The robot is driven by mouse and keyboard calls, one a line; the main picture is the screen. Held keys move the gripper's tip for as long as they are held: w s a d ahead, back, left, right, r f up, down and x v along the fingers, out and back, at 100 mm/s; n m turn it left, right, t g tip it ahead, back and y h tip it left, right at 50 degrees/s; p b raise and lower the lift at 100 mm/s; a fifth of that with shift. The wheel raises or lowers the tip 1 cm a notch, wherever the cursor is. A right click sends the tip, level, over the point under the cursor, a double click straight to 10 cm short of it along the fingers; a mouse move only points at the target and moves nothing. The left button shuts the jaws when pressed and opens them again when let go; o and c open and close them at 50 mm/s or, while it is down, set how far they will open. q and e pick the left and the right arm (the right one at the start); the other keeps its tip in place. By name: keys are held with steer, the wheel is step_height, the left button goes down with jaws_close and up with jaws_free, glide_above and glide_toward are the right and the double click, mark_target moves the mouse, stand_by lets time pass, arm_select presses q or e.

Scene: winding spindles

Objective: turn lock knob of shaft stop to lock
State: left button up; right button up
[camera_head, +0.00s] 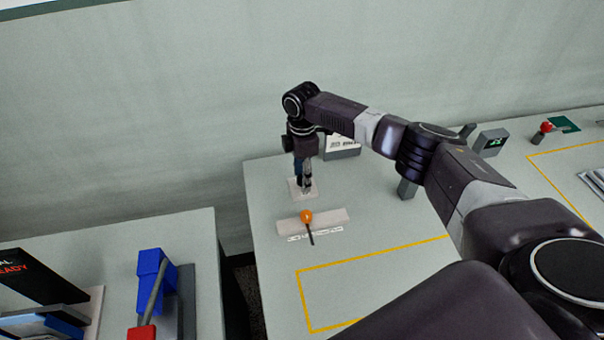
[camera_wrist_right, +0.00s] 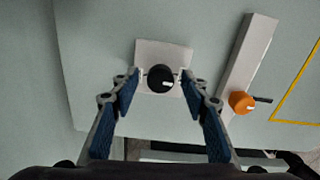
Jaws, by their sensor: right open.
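The lock knob (camera_wrist_right: 160,79) is round and black with a white mark on its face. It stands on a pale square plate (camera_wrist_right: 178,54), which also shows in the head view (camera_head: 293,190) near the table's far left corner. My right gripper (camera_wrist_right: 159,76) is open and points down over the plate, with one finger on each side of the knob. I cannot tell whether the fingers touch it. In the head view my right gripper (camera_head: 306,188) hides most of the knob. My left gripper is in neither view.
An orange knob (camera_head: 306,216) with a dark lever sits on a pale bar (camera_head: 335,217) nearer than the plate. Yellow lines (camera_head: 302,290) mark an area on the table. A separate table with a blue and red device (camera_head: 152,268) stands at the left, across a gap.

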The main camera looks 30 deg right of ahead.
steer(key=shift+s, duration=0.1)
jaws_close()
